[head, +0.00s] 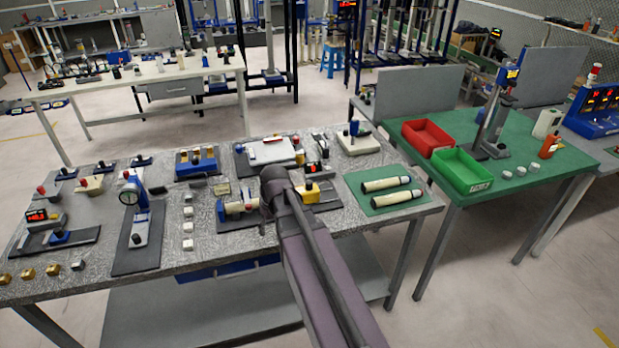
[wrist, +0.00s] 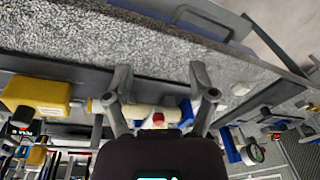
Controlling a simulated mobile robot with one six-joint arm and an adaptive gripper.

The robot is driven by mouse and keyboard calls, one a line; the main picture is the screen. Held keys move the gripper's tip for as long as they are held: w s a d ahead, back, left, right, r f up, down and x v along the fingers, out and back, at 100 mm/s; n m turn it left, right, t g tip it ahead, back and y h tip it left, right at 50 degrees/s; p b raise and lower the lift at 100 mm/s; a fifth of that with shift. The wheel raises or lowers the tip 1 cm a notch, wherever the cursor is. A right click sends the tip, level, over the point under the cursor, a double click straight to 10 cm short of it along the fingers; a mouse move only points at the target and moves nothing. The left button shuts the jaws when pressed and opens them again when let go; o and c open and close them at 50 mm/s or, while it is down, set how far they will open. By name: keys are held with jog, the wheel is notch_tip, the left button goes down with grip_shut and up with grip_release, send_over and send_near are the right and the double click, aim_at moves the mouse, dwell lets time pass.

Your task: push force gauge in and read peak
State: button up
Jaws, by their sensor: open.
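A cream cylindrical body with a blue end, likely the force gauge (head: 236,208), lies flat on a dark base plate (head: 232,224) near the table's front middle. In the wrist view the cream body (wrist: 142,113) lies crosswise between my fingers, with a small red part (wrist: 158,119) on it. A yellow block (head: 322,196) stands at the right on the same line; it shows at left in the wrist view (wrist: 38,96). My gripper (wrist: 160,78) is open around the body; contact cannot be told. In the head view my arm hides the stretch between body and block.
A small red display (head: 316,168) stands behind the block. A green mat (head: 385,203) with two cream cylinders lies to the right.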

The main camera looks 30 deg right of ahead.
jog(key=w+d+r+n+t+p, duration=0.15)
jog(key=w+d+r+p, duration=0.35)
jog(key=d, duration=0.6)
jog(key=n+t+y+p, duration=0.1)
jog(key=n+p, duration=0.2)
send_near(310, 183)
jog(key=a+v, duration=0.1)
jog(key=v, duration=0.2)
jog(key=shift+d+r+t, duration=0.1)
jog(key=shift+d+t, duration=0.15)
jog(key=shift+d, duration=0.45)
jog(key=b+x, duration=1.2)
jog(key=x, duration=0.1)
jog(key=shift+a+f+b, duration=0.2)
jog(key=shift+f+b, duration=0.2)
grip_shut()
